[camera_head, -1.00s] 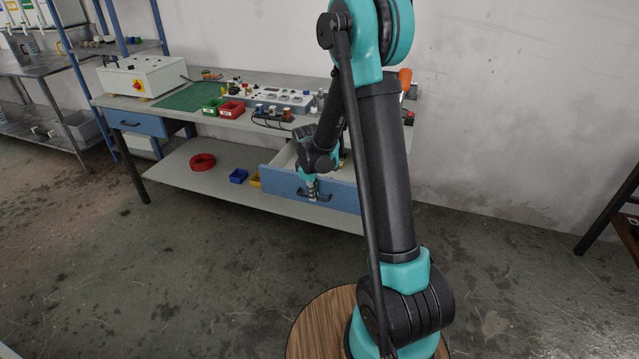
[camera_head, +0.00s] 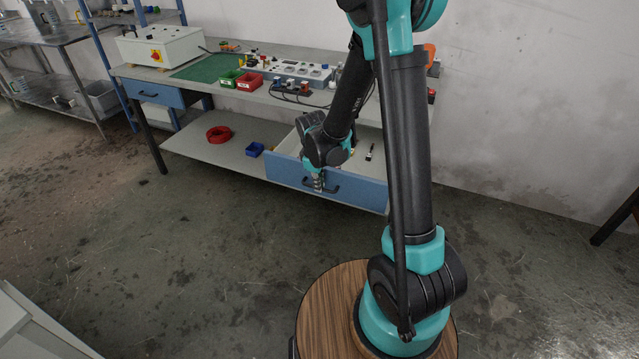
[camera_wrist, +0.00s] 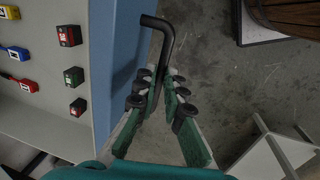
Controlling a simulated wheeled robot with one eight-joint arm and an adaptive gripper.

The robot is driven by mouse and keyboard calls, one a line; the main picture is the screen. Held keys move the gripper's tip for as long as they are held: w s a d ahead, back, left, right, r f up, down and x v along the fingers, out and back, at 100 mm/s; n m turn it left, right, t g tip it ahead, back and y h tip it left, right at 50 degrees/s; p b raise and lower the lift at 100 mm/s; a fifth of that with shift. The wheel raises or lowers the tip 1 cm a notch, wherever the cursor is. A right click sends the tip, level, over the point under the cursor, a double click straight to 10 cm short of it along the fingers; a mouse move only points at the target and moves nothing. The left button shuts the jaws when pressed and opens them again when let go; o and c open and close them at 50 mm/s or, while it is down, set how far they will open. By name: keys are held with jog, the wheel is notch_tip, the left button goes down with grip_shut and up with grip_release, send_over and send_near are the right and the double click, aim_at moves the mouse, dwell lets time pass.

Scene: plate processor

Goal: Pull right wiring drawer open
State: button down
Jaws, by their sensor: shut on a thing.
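The right wiring drawer (camera_head: 365,192) has a blue front and stands pulled out from under the workbench (camera_head: 190,89), with its pale interior showing. In the wrist view its blue front panel (camera_wrist: 119,50) runs along the left of my gripper. The dark bent bar handle (camera_wrist: 158,24) passes between my fingers. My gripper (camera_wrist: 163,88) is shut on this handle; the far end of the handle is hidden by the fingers. In the head view my gripper (camera_head: 318,184) is small at the drawer front, pointing down.
Several small coloured blocks, including a red one (camera_wrist: 69,36), lie inside the drawer. A closed blue left drawer (camera_head: 150,94) sits at the bench's other end. The floor before the drawer is clear.

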jog(key=c, duration=1.9)
grip_release()
jog(key=r, duration=0.4)
jog(key=s+r, duration=0.1)
jog(key=r, duration=0.3)
jog(key=s+a+r, duration=0.1)
jog(key=r, duration=0.2)
jog(key=shift+r, duration=0.4)
jog(key=s+d+f+m, duration=0.1)
jog(key=s+d+m, duration=0.3)
jog(key=s, duration=0.1)
jog(key=s+d+f+m+t, duration=0.1)
jog(key=s+d+m, duration=0.3)
jog(key=s+d, duration=0.1)
jog(key=s+d+f+m+t+y, duration=0.1)
jog(key=s+d+f+m, duration=0.1)
jog(key=s+d+m, duration=0.2)
jog(key=shift+s+d+f+m, duration=0.1)
jog(key=shift+s+d, duration=0.15)
jog(key=shift+s, duration=0.2)
jog(key=shift+s+d+r+m, duration=0.1)
jog(key=shift+s+d, duration=0.15)
jog(key=shift+s, duration=0.25)
jog(key=shift+s+d+f+m, duration=0.1)
jog(key=shift+s+d, duration=0.15)
jog(key=shift+s, duration=0.2)
